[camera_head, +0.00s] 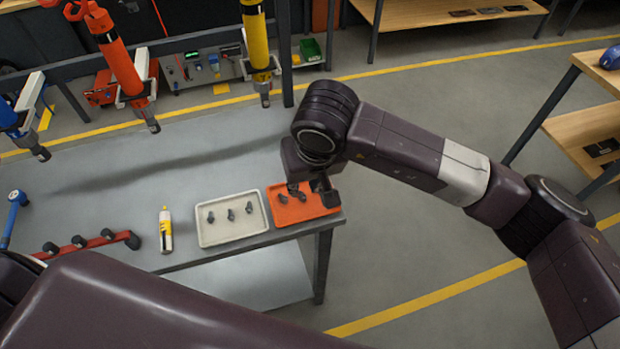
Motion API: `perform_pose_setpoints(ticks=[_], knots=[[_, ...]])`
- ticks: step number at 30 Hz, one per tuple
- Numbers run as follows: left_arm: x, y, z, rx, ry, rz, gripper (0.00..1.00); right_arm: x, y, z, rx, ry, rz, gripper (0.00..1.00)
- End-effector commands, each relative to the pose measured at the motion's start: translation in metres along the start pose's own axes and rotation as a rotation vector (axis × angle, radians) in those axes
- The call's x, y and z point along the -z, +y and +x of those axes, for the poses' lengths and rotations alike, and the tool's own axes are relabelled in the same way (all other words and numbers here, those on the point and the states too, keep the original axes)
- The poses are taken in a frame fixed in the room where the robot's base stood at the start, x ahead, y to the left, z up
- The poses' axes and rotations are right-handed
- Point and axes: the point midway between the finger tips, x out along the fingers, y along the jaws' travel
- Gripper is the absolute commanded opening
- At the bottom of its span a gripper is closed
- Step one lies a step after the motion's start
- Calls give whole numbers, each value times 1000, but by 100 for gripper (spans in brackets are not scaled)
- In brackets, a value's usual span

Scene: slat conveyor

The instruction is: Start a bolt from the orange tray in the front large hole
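The orange tray (312,213) lies at the right end of the grey table. Small dark bolts (283,199) show in it, partly hidden by my gripper. My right gripper (322,190) reaches down over the tray's back part from the arm at the right. Its fingers are small and dark against the bolts, so I cannot tell whether they are open or hold anything. My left arm crosses the bottom left, and its gripper is out of view. I cannot make out the front large hole.
A white tray (233,239) with several dark parts stands left of the orange one. A yellow-and-white bottle (166,232) and a red bar with dark knobs (106,238) are further left. Orange (125,65) and yellow (256,40) hanging tools are above the back edge. The table's middle is clear.

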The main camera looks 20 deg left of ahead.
Motion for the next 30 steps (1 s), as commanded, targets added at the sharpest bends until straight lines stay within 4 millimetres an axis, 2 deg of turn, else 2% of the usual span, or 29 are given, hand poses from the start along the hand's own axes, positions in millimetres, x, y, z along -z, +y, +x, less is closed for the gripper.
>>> perform_pose_setpoints(ticks=[3, 7, 21, 30], knots=[[0, 0, 1, 0, 1, 0, 40, 2, 8, 1, -35, 5, -23, 22], [0, 0, 4, 0, 1, 0, 40, 1, 8, 9, -33, 5, -21, 22], [-2, 1, 22, -1, 0, -1, 40, 1, 8, 57, -28, 3, -17, 22], [-5, 2, 54, -1, 0, -2, 40, 1, 9, 80, -30, 7, -19, 22]])
